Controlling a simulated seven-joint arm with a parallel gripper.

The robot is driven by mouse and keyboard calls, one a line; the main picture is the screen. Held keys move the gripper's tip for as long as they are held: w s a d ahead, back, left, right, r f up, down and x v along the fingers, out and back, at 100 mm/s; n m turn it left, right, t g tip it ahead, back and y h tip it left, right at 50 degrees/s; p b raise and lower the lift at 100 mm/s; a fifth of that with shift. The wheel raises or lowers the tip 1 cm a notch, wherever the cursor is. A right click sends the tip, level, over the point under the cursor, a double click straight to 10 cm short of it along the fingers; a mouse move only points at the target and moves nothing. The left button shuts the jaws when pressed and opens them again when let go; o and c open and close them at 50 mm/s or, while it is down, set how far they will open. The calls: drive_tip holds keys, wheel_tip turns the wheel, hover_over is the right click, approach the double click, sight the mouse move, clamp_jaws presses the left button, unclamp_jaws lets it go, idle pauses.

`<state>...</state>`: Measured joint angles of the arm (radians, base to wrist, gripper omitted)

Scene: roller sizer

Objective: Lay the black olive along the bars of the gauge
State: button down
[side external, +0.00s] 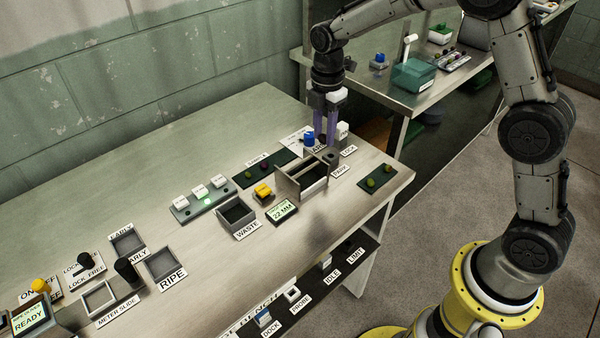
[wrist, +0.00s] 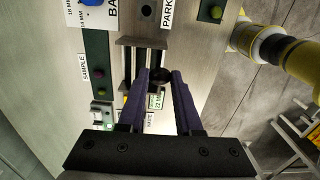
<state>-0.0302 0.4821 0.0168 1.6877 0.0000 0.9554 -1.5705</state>
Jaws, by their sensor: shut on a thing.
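My gripper (side external: 325,142) has purple fingers and hangs above the bench by the back right end of the gauge (side external: 290,185). In the wrist view, my gripper (wrist: 158,76) is shut on a small dark round thing, which looks like the black olive (wrist: 157,74). The fingers partly hide it. The gauge is a grey open-topped box with bars, and its bars (wrist: 127,55) show beyond and beside the fingertips in the wrist view. The olive appears above the gauge there; its height is hard to tell. The olive cannot be made out in the side view.
A blue knob (side external: 309,138) and a white lock block (side external: 343,130) stand close to my fingers. The sample tray (side external: 250,180) holds small olives, and another green tray (side external: 365,189) sits at the right. A waste bin (side external: 236,215) and a 22 MM display (side external: 282,211) stand in front.

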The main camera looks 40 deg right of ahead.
idle(0.5)
drive_tip(key=shift+s+m+h, duration=0.1)
drive_tip(key=shift+m+h, duration=0.2)
drive_tip(key=shift+s+m, duration=0.35)
drive_tip(key=shift+m, duration=0.15)
drive_tip(key=shift+s+a+r+m+g+h, duration=0.2)
drive_tip(key=shift+r+m+g+h, duration=0.15)
drive_tip(key=shift+m, duration=0.35)
drive_tip(key=w+a+r+m+g+y, duration=0.3)
drive_tip(key=w+m+g, duration=0.1)
drive_tip(key=m, duration=1.1)
drive_tip(key=shift+m+g+y, duration=0.25)
drive_tip(key=shift+m+g, duration=0.25)
drive_tip(key=shift+g, duration=0.45)
drive_tip(key=f, duration=0.1)
drive_tip(key=w+f, duration=0.1)
drive_tip(key=f, duration=0.1)
drive_tip(key=w+f, duration=0.1)
drive_tip(key=f, duration=0.1)
drive_tip(key=shift+d, duration=0.1)
drive_tip(key=shift+f+g, duration=0.15)
drive_tip(key=shift+g, duration=0.15)
drive_tip(key=shift+f, duration=2.9)
